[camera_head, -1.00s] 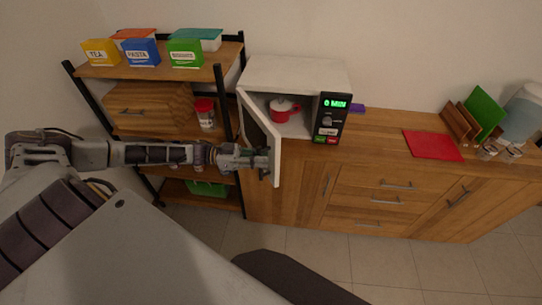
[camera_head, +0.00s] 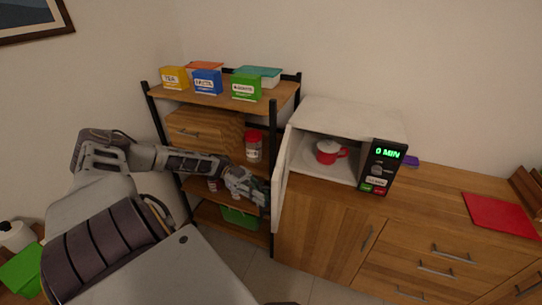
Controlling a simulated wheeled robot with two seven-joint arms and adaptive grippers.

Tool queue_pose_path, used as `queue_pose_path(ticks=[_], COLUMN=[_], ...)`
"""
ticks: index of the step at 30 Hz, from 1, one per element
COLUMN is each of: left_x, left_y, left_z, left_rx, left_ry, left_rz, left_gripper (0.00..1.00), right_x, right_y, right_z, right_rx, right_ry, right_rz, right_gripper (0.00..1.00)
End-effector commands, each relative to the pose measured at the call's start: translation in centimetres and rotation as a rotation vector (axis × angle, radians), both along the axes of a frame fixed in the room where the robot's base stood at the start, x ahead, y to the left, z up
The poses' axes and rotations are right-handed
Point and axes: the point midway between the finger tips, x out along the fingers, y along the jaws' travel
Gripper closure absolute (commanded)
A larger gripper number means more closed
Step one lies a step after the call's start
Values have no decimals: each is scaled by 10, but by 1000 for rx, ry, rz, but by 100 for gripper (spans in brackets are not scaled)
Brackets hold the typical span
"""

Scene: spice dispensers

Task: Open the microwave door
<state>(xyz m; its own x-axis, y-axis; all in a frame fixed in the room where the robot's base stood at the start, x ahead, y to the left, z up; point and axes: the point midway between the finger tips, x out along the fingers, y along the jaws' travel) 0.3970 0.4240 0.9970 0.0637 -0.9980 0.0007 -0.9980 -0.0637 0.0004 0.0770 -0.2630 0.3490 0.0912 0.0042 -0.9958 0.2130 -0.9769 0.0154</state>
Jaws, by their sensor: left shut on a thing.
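The white microwave (camera_head: 350,117) stands on the wooden cabinet, with its dark control panel (camera_head: 381,168) on the right side. Its door (camera_head: 281,188) is swung open on the left and shows almost edge-on, pointing toward me. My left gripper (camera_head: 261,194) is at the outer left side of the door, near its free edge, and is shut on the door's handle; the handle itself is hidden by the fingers. A red cup with a white top (camera_head: 328,152) sits inside the open microwave. My right gripper is not in view.
A shelf rack (camera_head: 273,133) with boxes and jars stands close to the left of the door and my left gripper. A red mat (camera_head: 500,214) lies on the cabinet top (camera_head: 440,195) at right. The floor before the cabinet is mostly hidden.

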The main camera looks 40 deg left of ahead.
Motion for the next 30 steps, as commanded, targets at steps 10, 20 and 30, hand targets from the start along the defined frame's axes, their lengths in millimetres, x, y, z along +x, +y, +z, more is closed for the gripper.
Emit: queue_pose_path(ticks=[10, 20, 30], left_x=[-7, -8, -8], left_y=[18, 19, 19], left_z=[1, 1, 0], left_rx=[0, 0, 1], left_ry=[0, -1, -1], left_rz=[3, 3, 3], left_gripper=[100, 100, 77], right_x=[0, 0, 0], right_y=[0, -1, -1], right_z=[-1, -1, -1], right_rx=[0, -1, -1], right_ry=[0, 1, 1], right_rz=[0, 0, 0], right_gripper=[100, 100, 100])
